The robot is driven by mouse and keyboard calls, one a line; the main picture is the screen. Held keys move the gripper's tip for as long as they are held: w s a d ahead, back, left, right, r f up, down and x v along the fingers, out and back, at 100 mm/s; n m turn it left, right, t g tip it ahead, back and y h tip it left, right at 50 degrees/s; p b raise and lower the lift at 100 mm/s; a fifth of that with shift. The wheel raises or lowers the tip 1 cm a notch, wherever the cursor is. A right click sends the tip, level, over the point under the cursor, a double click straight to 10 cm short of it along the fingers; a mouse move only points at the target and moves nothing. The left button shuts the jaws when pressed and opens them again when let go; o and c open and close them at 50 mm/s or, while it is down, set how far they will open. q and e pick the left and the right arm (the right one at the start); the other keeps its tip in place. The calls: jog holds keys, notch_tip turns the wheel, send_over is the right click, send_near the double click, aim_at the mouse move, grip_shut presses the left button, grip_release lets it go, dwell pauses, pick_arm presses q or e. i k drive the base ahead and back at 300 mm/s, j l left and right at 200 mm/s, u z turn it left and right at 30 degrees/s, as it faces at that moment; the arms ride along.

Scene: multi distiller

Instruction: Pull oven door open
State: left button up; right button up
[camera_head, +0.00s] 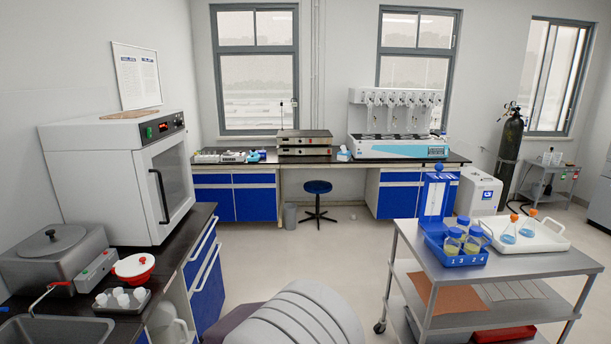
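The white oven (124,174) stands on the dark counter at the left. Its door (177,185) has a dark window and appears shut. A black, bowed vertical handle (160,196) is on the near side of the door. A small control panel with a lit red display (163,126) is above the door. Neither of my grippers is in view.
A steel hot bath (52,258), a red-and-white pot (133,268) and a tray of small white cups (122,300) are on the counter near the oven. A steel cart (500,265) with bottles and flasks stands at the right. Open floor (340,235) lies between.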

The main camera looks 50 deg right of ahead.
aim_at(163, 167)
jog(key=z, duration=0.85)
